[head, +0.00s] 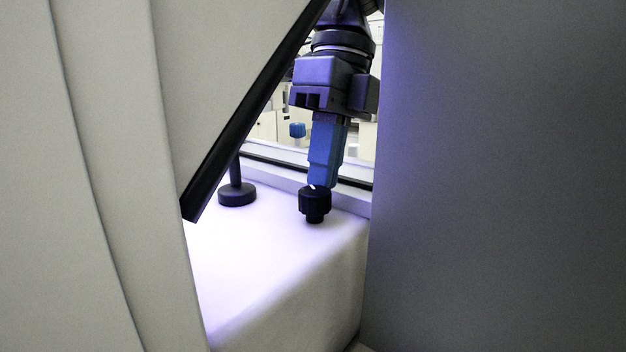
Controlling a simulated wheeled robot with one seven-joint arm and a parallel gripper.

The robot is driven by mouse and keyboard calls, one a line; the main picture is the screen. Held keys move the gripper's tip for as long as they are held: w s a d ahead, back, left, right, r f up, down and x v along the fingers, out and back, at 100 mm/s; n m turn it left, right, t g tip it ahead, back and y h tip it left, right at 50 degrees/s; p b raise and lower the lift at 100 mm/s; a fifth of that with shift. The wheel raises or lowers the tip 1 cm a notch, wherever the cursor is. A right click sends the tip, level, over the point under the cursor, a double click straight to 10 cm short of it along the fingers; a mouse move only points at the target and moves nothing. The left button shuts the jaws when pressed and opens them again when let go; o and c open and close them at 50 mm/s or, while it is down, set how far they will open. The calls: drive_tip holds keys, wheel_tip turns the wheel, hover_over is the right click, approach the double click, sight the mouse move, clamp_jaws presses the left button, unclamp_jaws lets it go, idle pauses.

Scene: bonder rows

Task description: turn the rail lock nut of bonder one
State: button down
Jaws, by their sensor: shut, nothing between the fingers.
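A black ribbed knob (315,205), which looks like the rail lock nut, stands upright on the right part of a white machine top (265,255). My gripper (318,186) comes down from above with its blue fingers shut together and nothing between them. The fingertips are at the top of the knob. I cannot tell whether they touch it or are just behind or above it. No label shows which bonder this is.
A black post with a round foot (237,194) stands left of the knob. A dark slanted edge (255,115) and pale panels (100,180) close off the left. A large grey panel (500,180) fills the right. A blue knob (297,130) shows in the background.

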drive_tip(key=shift+s, duration=0.15)
drive_tip(key=shift+s+d+p, duration=0.35)
drive_tip(key=shift+d+p, duration=0.3)
drive_tip(key=shift+p, duration=0.05)
idle(0.4)
drive_tip(key=shift+s+d, duration=0.3)
drive_tip(key=shift+s, duration=0.1)
idle(0.3)
drive_tip(key=shift+d+p, duration=0.1)
drive_tip(key=shift+p, duration=0.2)
drive_tip(key=shift+w+d, duration=0.2)
wheel_tip(320, 180, up, 6)
drive_tip(key=p, duration=0.4)
drive_tip(key=shift+p, duration=0.35)
